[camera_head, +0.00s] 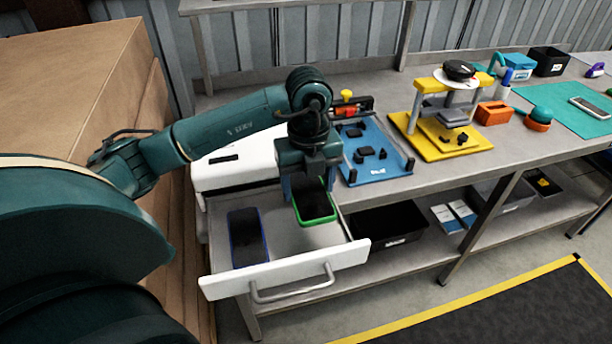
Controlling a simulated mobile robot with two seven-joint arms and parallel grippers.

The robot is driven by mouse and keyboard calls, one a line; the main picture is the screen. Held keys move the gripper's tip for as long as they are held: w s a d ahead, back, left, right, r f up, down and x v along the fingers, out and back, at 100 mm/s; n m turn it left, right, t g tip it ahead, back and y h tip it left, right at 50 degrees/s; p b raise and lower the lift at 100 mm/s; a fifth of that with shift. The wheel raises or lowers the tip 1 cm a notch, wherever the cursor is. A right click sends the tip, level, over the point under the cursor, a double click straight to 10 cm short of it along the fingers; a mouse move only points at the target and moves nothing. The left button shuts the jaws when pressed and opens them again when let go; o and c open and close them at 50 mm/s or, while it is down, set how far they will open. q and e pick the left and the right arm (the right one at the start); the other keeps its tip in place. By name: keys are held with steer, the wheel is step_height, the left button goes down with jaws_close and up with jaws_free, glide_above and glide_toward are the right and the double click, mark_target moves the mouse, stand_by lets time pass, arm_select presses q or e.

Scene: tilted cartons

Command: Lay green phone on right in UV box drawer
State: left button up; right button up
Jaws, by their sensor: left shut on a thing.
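The white UV box (222,169) stands at the left end of the bench, and its drawer (318,271) is pulled out towards me. A dark phone with a blue edge (248,238) lies in the left part of the drawer. My left gripper (309,190) points down over the right part of the drawer, shut on the green phone (316,209), a dark-faced phone with a green rim. I cannot tell whether the green phone touches the drawer floor. The gripper hides its far end. My right gripper is not in view.
A blue tray (378,172) with small black parts and a yellow press stand (428,148) are right of the UV box. Farther right is a green mat (562,112) with another phone (590,108). A black bin (386,225) sits on the lower shelf. Large cartons (75,85) stand left.

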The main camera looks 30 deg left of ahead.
mark_target(308, 191)
arm_select(q)
steer(key=shift+s+f, duration=0.1)
steer(key=shift+f, duration=1.2)
steer(key=shift+f+b, duration=0.45)
steer(key=shift+b, duration=0.1)
step_height(308, 191, down, 2)
steer(key=shift+b, duration=0.7)
steer(key=shift+f+b, duration=0.95)
steer(key=shift+f, duration=0.35)
steer(key=shift+f+b, duration=0.45)
steer(key=shift+f, duration=0.1)
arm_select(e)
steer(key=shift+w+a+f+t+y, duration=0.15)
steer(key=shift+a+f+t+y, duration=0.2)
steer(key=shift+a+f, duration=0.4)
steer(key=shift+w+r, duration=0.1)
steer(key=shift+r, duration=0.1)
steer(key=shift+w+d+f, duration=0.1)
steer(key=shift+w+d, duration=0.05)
arm_select(q)
steer(key=shift+f, duration=0.25)
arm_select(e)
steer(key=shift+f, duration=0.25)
